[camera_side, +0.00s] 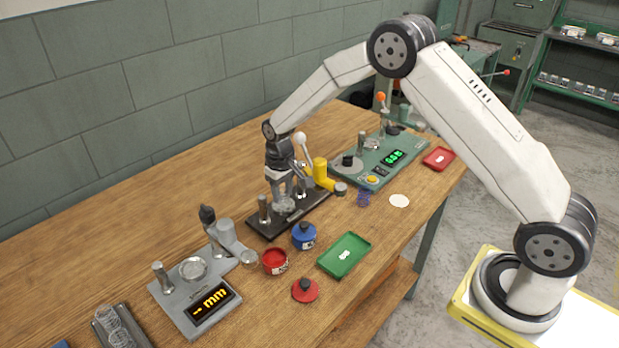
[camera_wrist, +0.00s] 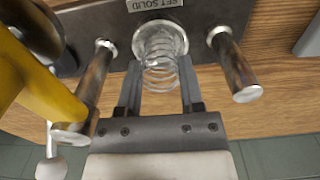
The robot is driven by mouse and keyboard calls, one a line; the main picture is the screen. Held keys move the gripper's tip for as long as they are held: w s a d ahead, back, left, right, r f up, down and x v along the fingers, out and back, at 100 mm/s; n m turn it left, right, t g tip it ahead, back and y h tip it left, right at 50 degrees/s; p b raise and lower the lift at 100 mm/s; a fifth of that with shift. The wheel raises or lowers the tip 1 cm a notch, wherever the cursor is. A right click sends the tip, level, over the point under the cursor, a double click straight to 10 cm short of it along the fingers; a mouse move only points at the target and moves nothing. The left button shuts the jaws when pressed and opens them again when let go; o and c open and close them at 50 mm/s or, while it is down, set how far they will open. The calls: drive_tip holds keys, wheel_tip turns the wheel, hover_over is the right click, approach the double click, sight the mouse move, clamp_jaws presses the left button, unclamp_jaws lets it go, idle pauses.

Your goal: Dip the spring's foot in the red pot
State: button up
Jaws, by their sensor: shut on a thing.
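The red pot (camera_side: 275,260) stands on the wooden bench in the side view, with its top open. A red lid with a black knob (camera_side: 305,291) lies apart from it, nearer the bench's front edge. My gripper (camera_side: 284,195) is down at the dark press plate, behind the pot. In the wrist view my gripper (camera_wrist: 160,82) is shut on a silver coil spring (camera_wrist: 159,60), one finger on each side. The spring's far end is at a round seat on the plate marked "SET SOLID". I cannot tell whether it touches the seat.
Two metal posts (camera_wrist: 97,75) (camera_wrist: 232,65) flank the spring, and a yellow press arm (camera_side: 320,170) is close by. A blue pot (camera_side: 304,235), green tray (camera_side: 344,255) and grey gauge (camera_side: 196,290) surround the red pot.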

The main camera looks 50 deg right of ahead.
sight(282, 191)
drive_tip(key=shift+r, duration=0.2)
drive_tip(key=shift+r, duration=0.35)
drive_tip(key=shift+r, duration=0.1)
drive_tip(key=shift+r, duration=1.4)
drive_tip(key=shift+r, duration=0.15)
